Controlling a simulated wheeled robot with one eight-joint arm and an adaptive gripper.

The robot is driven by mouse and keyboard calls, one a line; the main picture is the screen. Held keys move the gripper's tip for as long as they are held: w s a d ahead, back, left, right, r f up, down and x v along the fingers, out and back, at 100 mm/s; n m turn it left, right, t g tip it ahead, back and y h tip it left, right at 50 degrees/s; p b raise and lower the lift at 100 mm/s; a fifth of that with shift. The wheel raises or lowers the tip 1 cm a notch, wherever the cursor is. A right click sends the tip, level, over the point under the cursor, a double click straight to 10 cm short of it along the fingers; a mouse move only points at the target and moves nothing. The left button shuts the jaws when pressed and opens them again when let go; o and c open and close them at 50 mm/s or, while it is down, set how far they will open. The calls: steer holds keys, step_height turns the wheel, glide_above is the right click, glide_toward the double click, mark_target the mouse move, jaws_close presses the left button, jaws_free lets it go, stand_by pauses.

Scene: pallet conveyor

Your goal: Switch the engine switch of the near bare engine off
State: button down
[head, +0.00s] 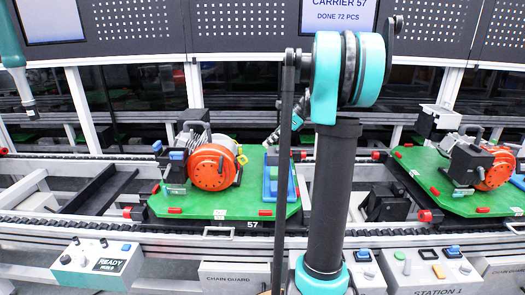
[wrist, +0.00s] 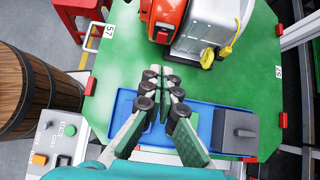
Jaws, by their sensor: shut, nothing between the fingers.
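An orange-red engine (head: 212,168) with a black carry handle sits on the green carrier marked 57 (head: 235,208), left of my arm in the head view. In the wrist view the engine (wrist: 172,12) is at the top, cut off by the frame edge. A small dark switch with a red face (wrist: 162,36) shows on its near side. A yellow lever (wrist: 207,57) is to the right of it. My gripper (wrist: 161,73) is shut and empty over the green carrier, just below the switch in the picture and apart from the engine. The switch position is too small to tell.
A blue tray (wrist: 122,103) with a dark grey block (wrist: 235,130) lies on the carrier beneath my gripper. A wooden barrel (wrist: 35,85) and a button box (wrist: 57,135) are at left. Another engine (head: 496,170) sits on a second green carrier (head: 425,182) at right.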

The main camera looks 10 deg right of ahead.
mark_target(238, 166)
steer(key=shift+d+r, duration=0.2)
steer(key=shift+r, duration=0.1)
steer(key=shift+s+f, duration=0.1)
steer(key=shift+d+f+h, duration=0.25)
steer(key=shift+f+h, duration=0.35)
steer(key=a+r+x, duration=0.1)
steer(key=a+x, duration=0.1)
steer(key=x, duration=1)
steer(key=shift+a, duration=0.35)
